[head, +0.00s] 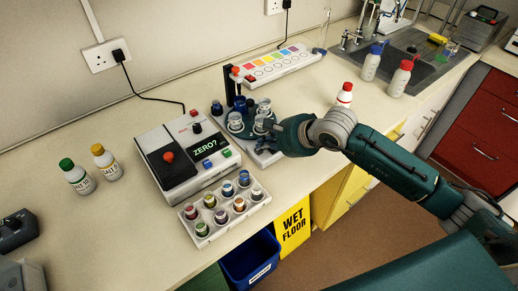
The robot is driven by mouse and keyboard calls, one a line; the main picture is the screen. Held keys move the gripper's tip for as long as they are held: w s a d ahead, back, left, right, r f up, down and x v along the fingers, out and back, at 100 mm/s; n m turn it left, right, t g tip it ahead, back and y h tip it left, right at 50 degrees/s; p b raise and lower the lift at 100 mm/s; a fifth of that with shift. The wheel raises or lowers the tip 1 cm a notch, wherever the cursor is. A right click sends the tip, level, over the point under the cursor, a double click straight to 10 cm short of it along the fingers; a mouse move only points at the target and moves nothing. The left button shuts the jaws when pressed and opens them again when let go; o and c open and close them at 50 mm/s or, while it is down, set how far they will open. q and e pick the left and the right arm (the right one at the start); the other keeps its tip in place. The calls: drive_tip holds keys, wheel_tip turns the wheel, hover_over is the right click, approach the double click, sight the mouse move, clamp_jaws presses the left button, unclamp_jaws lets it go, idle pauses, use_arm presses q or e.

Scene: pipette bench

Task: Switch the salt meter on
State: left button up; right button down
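No label reading salt meter is legible, so I cannot tell for sure which device it is. A white and black bench meter (188,150) stands left of centre; its lit display (208,146) reads "ZERO?". It has a red knob on its dark lid and small coloured buttons. A dark device (15,231) is cut off at the left edge. My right gripper (270,128) reaches in from the right, beside a round holder of capped vials (238,122). Its fingertips are small and partly hidden against the holder, so its opening is unclear. My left gripper is out of view.
A tray of capped vials (187,214) sits before the meter. Green-capped (78,180) and orange-capped (107,166) bottles stand left. A strip with coloured patches (275,67) lies behind. A red-capped bottle (343,97) stands near my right arm.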

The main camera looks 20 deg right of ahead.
drive_tip(key=shift+f, duration=0.15)
idle(0.3)
drive_tip(key=shift+r, duration=0.75)
drive_tip(key=shift+r, duration=0.1)
wheel_tip(320, 180, up, 6)
drive_tip(key=shift+f+p, duration=0.1)
drive_tip(key=shift+p, duration=0.9)
